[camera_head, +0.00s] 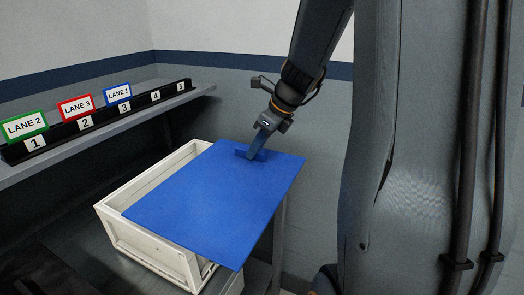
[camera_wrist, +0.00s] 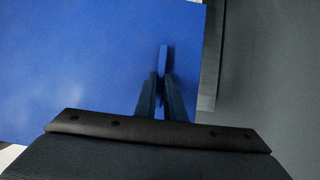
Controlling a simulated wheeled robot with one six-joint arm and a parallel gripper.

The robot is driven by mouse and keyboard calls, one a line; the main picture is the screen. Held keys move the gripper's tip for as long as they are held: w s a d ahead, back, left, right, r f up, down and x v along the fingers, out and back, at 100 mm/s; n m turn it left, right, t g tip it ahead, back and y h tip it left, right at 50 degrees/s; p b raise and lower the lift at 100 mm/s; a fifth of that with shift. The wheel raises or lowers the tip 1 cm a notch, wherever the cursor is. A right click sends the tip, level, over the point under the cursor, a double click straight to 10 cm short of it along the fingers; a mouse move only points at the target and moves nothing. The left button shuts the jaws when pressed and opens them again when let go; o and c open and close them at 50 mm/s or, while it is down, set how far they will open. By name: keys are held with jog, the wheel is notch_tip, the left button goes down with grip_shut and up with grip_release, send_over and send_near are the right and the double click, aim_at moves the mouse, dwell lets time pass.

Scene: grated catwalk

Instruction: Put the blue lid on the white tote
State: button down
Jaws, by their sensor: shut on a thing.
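The blue lid (camera_head: 215,196) is a flat panel with a raised handle near its far right side. My gripper (camera_head: 257,150) is shut on that handle. In the wrist view the two fingers (camera_wrist: 163,98) pinch the handle, and the lid (camera_wrist: 75,65) fills the left part. The white tote (camera_head: 112,228) stands under the lid, open at its left and back. The lid is shifted right and toward the front of the tote, past its right side. Whether it touches the rim or hovers above it cannot be told.
A grey shelf (camera_head: 195,92) at the back left bears a black rail (camera_head: 60,133) with numbered slots and green (camera_head: 24,126), red (camera_head: 77,107) and blue (camera_head: 118,94) lane signs. The tote rests on a dark grey surface (camera_head: 98,262). A wall is behind.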

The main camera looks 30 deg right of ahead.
aim_at(216, 149)
jog(key=shift+w+a+p, duration=0.45)
jog(key=shift+w+a, duration=0.1)
jog(key=shift+w, duration=0.1)
jog(key=shift+w+a+p, duration=0.7)
jog(key=shift+w+a, duration=0.3)
jog(key=shift+w, duration=0.4)
jog(key=shift+w+a+p, duration=0.75)
jog(key=shift+w+a, duration=0.25)
jog(key=shift+w, duration=0.45)
jog(key=shift+w+a+p, duration=0.7)
jog(key=shift+w+a, duration=0.3)
jog(key=shift+w, duration=0.4)
jog(key=shift+p, duration=1.65)
jog(key=shift+f, duration=0.4)
dwell(1.0)
